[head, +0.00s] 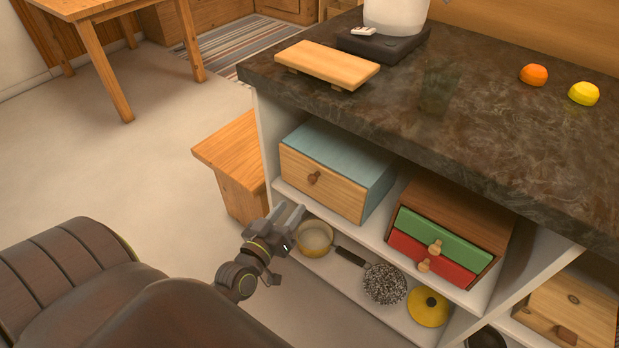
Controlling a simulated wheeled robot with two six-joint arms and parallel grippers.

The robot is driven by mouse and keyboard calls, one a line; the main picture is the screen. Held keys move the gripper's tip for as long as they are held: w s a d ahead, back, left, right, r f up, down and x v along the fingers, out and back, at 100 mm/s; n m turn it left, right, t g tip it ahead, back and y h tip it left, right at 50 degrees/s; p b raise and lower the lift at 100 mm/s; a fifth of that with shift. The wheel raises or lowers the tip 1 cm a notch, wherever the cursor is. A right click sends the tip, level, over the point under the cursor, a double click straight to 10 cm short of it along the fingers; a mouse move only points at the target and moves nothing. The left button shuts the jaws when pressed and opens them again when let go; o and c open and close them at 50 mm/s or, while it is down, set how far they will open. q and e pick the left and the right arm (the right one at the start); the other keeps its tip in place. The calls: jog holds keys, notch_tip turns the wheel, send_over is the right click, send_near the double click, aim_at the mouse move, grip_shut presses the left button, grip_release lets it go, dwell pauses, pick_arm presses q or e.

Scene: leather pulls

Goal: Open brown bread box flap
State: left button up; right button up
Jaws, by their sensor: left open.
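A brown wooden box (585,298) stands in the lower right shelf bay, cut off by the right picture edge. It best fits the bread box; its front looks closed and bears a dark brown pull (567,336) low down. A teal-topped box (350,150) with a closed wooden front and a brown pull (314,178) stands on the upper shelf. My left gripper (288,214) is open and empty, in front of the shelf unit, below the teal-topped box and far left of the brown box. My right gripper is not in view.
A brown cabinet (458,205) with green and red drawers stands right of the teal-topped box. A yellow pan (315,237), a scrubber-like grey ball (385,284) and a yellow lid (428,306) lie below. A bench (232,150) stands left; the dark countertop (480,120) overhangs the shelves.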

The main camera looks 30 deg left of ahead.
aim_at(311, 181)
pick_arm(q)
jog(key=w, duration=0.3)
jog(key=w+p, duration=0.1)
jog(key=w, duration=0.2)
jog(key=w+p, duration=0.1)
jog(key=w, duration=0.2)
jog(key=shift+w+a, duration=0.1)
jog(key=shift+a, duration=0.25)
jog(key=shift+w, duration=0.55)
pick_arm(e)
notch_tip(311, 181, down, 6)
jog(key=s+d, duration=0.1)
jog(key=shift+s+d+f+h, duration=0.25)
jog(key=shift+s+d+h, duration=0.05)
pick_arm(q)
jog(key=shift+c, duration=0.4)
grip_shut()
